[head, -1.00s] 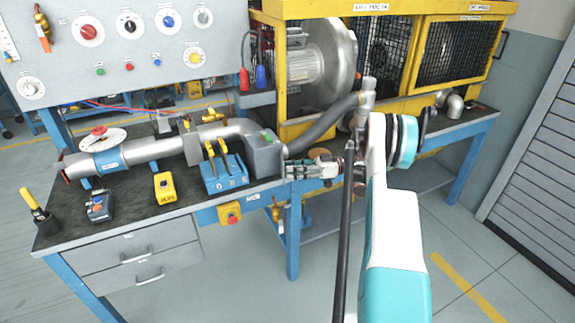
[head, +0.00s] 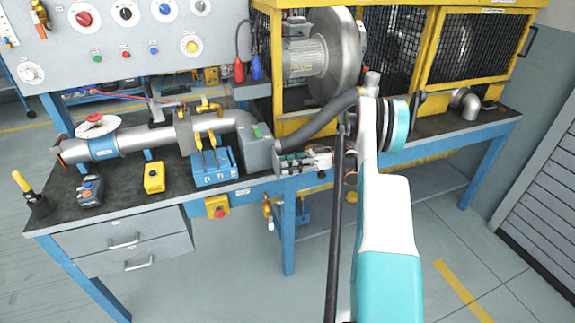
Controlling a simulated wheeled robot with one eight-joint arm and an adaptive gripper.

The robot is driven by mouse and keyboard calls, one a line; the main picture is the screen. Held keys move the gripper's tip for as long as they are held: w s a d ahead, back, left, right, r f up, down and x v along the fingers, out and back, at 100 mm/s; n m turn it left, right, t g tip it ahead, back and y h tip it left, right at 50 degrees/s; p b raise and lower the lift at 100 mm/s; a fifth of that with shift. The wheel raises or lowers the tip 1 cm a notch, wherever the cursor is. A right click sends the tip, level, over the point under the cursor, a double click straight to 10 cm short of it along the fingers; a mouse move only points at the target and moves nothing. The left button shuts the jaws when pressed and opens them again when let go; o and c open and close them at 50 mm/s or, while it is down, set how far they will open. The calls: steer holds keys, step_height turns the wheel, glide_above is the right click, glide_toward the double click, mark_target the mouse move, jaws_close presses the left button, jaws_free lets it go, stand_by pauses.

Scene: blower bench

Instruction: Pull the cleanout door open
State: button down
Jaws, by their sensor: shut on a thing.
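My gripper (head: 290,162) is at the bench's front edge, just right of the grey box (head: 258,152) at the end of the metal pipe (head: 215,123). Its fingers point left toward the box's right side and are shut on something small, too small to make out. The cleanout door cannot be told apart clearly; the box's right side is partly hidden behind the gripper. The box has a small green mark on top. A dark flexible hose (head: 318,122) runs from behind the box up to the right.
A blue tool holder (head: 216,172) with yellow-handled pliers stands left of the box. A yellow box (head: 154,178) and a grey device (head: 90,192) lie farther left. The yellow blower cage (head: 420,95) stands behind. The floor in front is clear.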

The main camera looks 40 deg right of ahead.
steer(key=c, duration=1.2)
jaws_free()
steer(key=shift+f, duration=0.1)
steer(key=shift+c, duration=0.2)
step_height(320, 180, up, 10)
steer(key=shift+r, duration=0.1)
